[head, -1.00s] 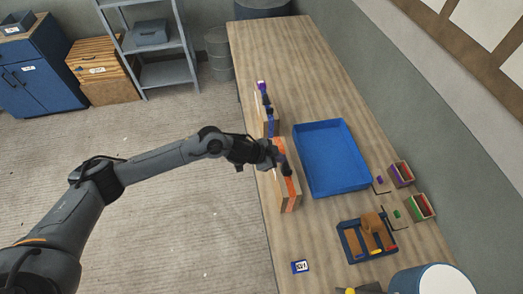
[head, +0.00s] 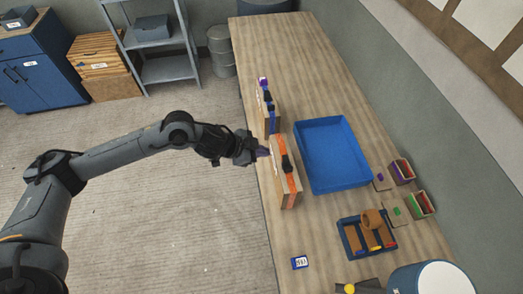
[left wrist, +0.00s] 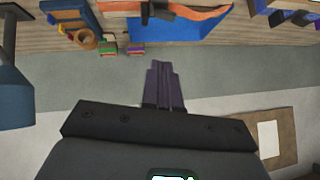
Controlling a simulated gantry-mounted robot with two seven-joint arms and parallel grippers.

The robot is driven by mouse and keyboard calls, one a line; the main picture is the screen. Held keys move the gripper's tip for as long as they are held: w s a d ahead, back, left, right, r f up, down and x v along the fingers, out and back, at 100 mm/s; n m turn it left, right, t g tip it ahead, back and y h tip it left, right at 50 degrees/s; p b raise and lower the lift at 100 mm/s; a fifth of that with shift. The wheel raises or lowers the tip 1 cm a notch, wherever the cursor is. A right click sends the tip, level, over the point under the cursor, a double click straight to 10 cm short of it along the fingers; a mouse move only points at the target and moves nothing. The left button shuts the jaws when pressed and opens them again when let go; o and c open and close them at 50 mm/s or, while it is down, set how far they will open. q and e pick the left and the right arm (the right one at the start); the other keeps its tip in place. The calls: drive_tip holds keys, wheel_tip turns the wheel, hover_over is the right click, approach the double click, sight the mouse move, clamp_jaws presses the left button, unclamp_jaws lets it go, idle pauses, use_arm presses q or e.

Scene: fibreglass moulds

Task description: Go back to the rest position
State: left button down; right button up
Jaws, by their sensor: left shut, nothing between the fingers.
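My left gripper (head: 262,153) is shut and empty, just left of the orange-faced mould (head: 285,178) near the table's left edge. In the left wrist view its closed fingers (left wrist: 164,82) point at open space with nothing between them. The orange mould stands with a black clamp-like piece on top and also shows at the top of the left wrist view (left wrist: 190,10). A gap seems to lie between the fingertips and the mould. My right gripper is not in view.
A blue tray (head: 365,183) lies on the wooden table (head: 290,50). A second mould with blue parts (head: 267,108) stands farther back. A divided organiser (head: 347,240) and small bins (head: 423,206) are at right. Open floor (head: 150,220) lies left of the table.

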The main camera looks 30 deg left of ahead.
use_arm(q)
drive_tip(key=s+d+f+g+h+p, duration=0.2)
drive_tip(key=s+d+f+p, duration=0.1)
drive_tip(key=s+d+f, duration=0.5)
drive_tip(key=s+d+r+n+t+h+p, duration=0.1)
drive_tip(key=s+d+r+n+p, duration=0.4)
drive_tip(key=s+d, duration=0.55)
drive_tip(key=s+a+r+n+g+y, duration=0.1)
drive_tip(key=s+a+r+n+y, duration=0.1)
drive_tip(key=a, duration=0.7)
drive_tip(key=s+a+r+n+g+y+p, duration=0.1)
drive_tip(key=s+a+r+n+y, duration=0.1)
drive_tip(key=s+a+y, duration=0.3)
drive_tip(key=a+y, duration=0.1)
drive_tip(key=a, duration=0.3)
drive_tip(key=shift+s+r+g, duration=0.15)
drive_tip(key=shift+r+g, duration=0.1)
drive_tip(key=shift+g, duration=0.15)
